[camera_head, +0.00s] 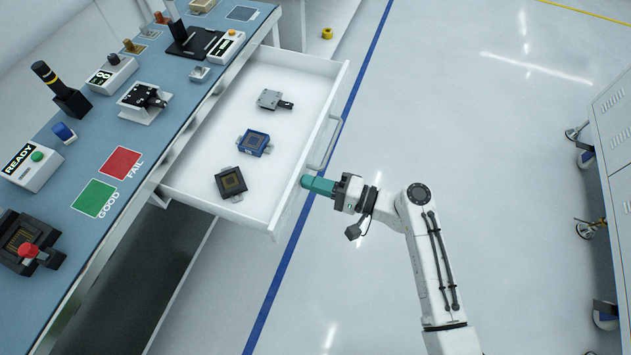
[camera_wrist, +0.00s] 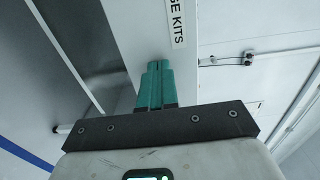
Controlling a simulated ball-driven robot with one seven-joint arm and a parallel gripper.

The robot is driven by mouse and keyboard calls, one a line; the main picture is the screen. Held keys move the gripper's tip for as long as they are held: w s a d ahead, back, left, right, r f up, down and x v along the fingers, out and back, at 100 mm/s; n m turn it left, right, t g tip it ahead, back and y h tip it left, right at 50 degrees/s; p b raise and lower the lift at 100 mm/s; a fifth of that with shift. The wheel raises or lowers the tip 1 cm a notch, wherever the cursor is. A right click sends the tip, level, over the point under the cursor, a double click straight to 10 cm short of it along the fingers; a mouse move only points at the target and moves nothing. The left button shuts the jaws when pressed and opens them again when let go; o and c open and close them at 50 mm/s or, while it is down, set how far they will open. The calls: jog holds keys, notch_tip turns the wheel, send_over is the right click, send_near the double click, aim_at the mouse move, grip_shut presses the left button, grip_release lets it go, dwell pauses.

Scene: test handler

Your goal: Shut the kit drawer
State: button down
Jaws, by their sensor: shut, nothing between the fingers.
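The white kit drawer (camera_head: 286,205) stands pulled out from under the blue-topped bench. It holds a grey fixture (camera_head: 270,99), a blue socket (camera_head: 254,143) and a dark socket (camera_head: 231,182). Its bar handle (camera_head: 329,143) is on the front face. My gripper (camera_head: 306,182), with teal fingers, is shut and empty at the drawer front, near the handle's lower end. In the wrist view the shut fingertips (camera_wrist: 156,68) are at the white front panel (camera_wrist: 150,35), beside a label ending in "KITS" (camera_wrist: 175,18). I cannot tell whether they touch it.
The bench top (camera_head: 150,85) carries several devices, a green GOOD pad (camera_head: 94,198) and a red FAIL pad (camera_head: 121,163). A grey cabinet on casters (camera_head: 612,140) stands at the right. The floor (camera_head: 480,130) between is clear.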

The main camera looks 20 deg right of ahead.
aim_at(215, 157)
jog(key=b+x, duration=1)
jog(key=x, duration=1.6)
jog(key=shift+w+a+f, duration=0.1)
jog(key=shift+a+f, duration=0.05)
jog(key=shift+a, duration=0.1)
jog(key=shift+d, duration=0.15)
